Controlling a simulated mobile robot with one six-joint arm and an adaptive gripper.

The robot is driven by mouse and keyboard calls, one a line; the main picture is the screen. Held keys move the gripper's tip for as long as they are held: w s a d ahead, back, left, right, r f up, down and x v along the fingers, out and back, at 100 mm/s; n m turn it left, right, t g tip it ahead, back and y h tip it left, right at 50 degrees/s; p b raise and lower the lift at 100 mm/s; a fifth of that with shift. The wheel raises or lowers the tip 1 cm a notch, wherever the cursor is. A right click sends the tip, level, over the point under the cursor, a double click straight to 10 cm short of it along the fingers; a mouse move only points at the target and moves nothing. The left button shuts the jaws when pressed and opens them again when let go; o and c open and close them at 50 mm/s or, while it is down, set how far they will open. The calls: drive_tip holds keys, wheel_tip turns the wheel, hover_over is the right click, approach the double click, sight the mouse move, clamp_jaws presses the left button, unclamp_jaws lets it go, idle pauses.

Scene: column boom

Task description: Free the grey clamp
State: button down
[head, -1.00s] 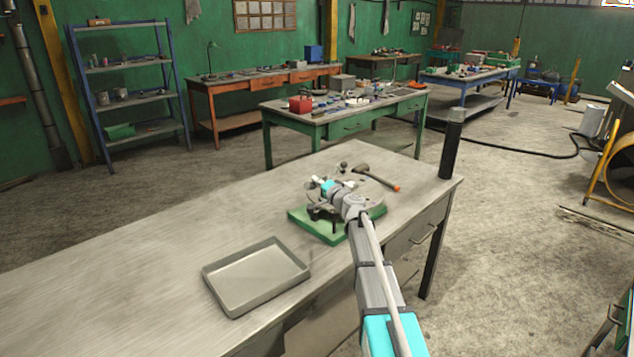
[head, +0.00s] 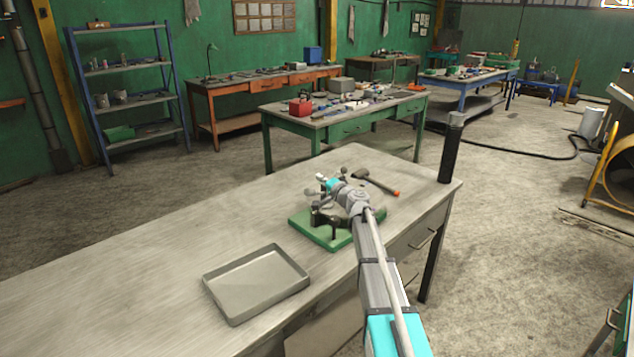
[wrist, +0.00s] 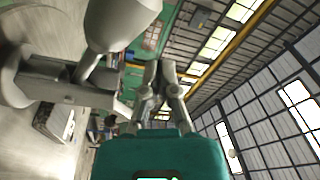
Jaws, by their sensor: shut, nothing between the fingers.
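A green base (head: 312,235) sits on the near workbench, with dark clamp-like parts (head: 318,218) standing on it. Small grey knobs and rods show around my gripper (head: 323,184), and my arm hides much of the fixture. I cannot tell in the head view which part is the grey clamp. In the wrist view a big grey bar (wrist: 70,92) and a rounded grey knob (wrist: 120,22) stand close at the left. My gripper (wrist: 162,68) has its fingers together and empty, beside these grey parts. Whether they touch is unclear.
An empty grey tray (head: 256,284) lies on the workbench (head: 150,275), left of the green base. A hammer (head: 378,182) lies behind the fixture. A dark post (head: 450,150) stands at the bench's far right corner. The bench's left part is clear.

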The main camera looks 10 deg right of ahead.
drive_tip(key=b+v, duration=0.1)
drive_tip(key=v, duration=0.9)
drive_tip(key=shift+d, duration=0.15)
drive_tip(key=shift+f, duration=0.15)
drive_tip(key=s+a+f+n+g+p, duration=0.1)
drive_tip(key=s+a+f+n+g, duration=0.35)
drive_tip(key=s+a, duration=0.25)
drive_tip(key=s+a+f+n+g+p, duration=0.1)
drive_tip(key=s+a+f+n+g, duration=0.3)
drive_tip(key=s+a, duration=0.3)
drive_tip(key=s+d+f+g+h+p, duration=0.1)
drive_tip(key=s+f+g+h, duration=0.2)
drive_tip(key=s, duration=0.6)
drive_tip(key=s+d+f+g+h+p, duration=0.1)
drive_tip(key=s+d+f+g+h, duration=0.1)
drive_tip(key=s, duration=0.8)
drive_tip(key=f+n+g+h, duration=0.1)
drive_tip(key=g+h, duration=0.1)
drive_tip(key=g, duration=0.1)
drive_tip(key=shift+s+h+p, duration=0.25)
drive_tip(key=shift+h+p, duration=0.05)
